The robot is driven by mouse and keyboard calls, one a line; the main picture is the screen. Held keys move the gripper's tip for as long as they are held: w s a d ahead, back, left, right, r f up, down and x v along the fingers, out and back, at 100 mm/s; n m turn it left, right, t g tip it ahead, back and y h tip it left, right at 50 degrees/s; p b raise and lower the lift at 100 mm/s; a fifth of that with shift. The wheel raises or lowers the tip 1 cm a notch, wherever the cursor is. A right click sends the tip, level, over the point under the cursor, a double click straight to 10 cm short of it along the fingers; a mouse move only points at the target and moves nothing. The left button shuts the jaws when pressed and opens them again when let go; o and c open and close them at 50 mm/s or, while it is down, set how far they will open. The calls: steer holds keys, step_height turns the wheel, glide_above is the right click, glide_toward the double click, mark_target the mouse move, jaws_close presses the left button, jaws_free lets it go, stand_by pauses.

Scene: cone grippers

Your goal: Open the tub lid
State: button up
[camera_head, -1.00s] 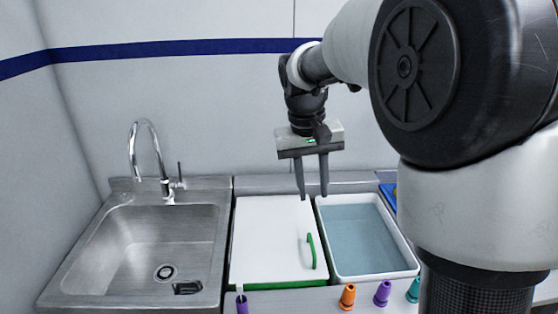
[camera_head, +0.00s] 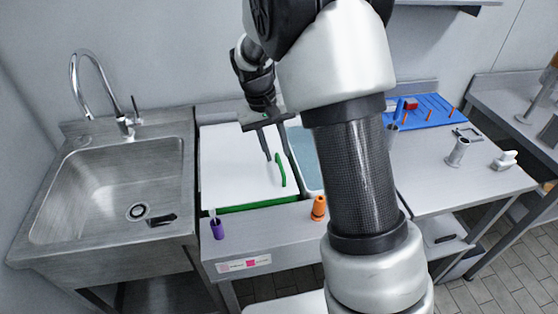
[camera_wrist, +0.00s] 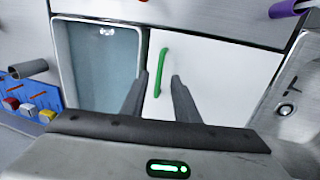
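The tub lid (camera_head: 235,165) is a flat white panel with a green front edge, lying closed beside the sink in the head view. Its green bar handle (camera_head: 280,170) stands near the lid's right side. My gripper (camera_head: 273,157) is above the lid, just left of the handle in the head view. In the wrist view my gripper (camera_wrist: 160,85) has its two dark fingers apart and empty. The handle (camera_wrist: 160,72) shows there beyond the fingertips and between them, apart from them. The lid (camera_wrist: 215,75) fills the middle right of the wrist view.
A steel sink (camera_head: 110,180) with a faucet lies left of the lid. An open tub of bluish water (camera_wrist: 100,65) is beside the lid. A purple cone (camera_head: 217,228) and an orange cone (camera_head: 319,208) stand in front. A blue pegboard (camera_head: 425,111) lies at the right.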

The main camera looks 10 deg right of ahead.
mark_target(281, 166)
steer(key=shift+d+f, duration=0.25)
steer(key=shift+f, duration=0.8)
steer(key=shift+d+f, duration=0.2)
steer(key=shift+f, duration=0.85)
steer(key=shift+c, duration=0.4)
jaws_close()
